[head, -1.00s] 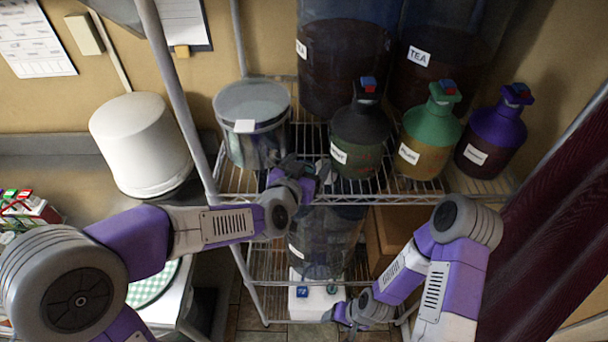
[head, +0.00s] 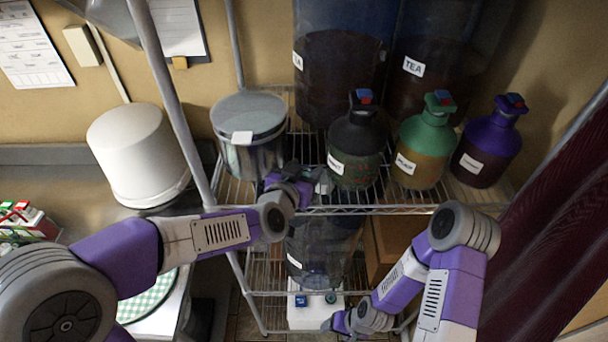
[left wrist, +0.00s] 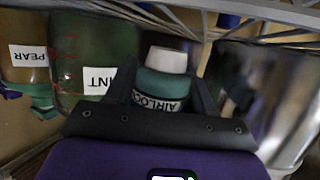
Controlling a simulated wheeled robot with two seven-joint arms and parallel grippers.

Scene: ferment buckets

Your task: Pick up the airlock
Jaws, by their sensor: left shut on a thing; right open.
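The airlock (left wrist: 165,85) is a small teal thing with a white cap and an AIRLOCK label, upside down in the left wrist view. It sits between the two dark fingers of my left gripper (left wrist: 166,95), which is shut on it. In the head view my left gripper (head: 308,180) is at the front edge of the upper wire shelf, left of the dark jug; the airlock is hard to make out there. My right gripper (head: 332,324) is low, beside the white box on the lower shelf. It is open, with its fingers barely visible.
A dark MINT jug (head: 357,140), a green-topped jug (head: 425,140) and a purple-topped jug (head: 488,140) stand on the upper shelf (head: 400,209). A lidded metal pot (head: 250,150) stands left of my left gripper. Large TEA buckets (head: 342,75) stand behind. A shelf post (head: 175,100) rises at left.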

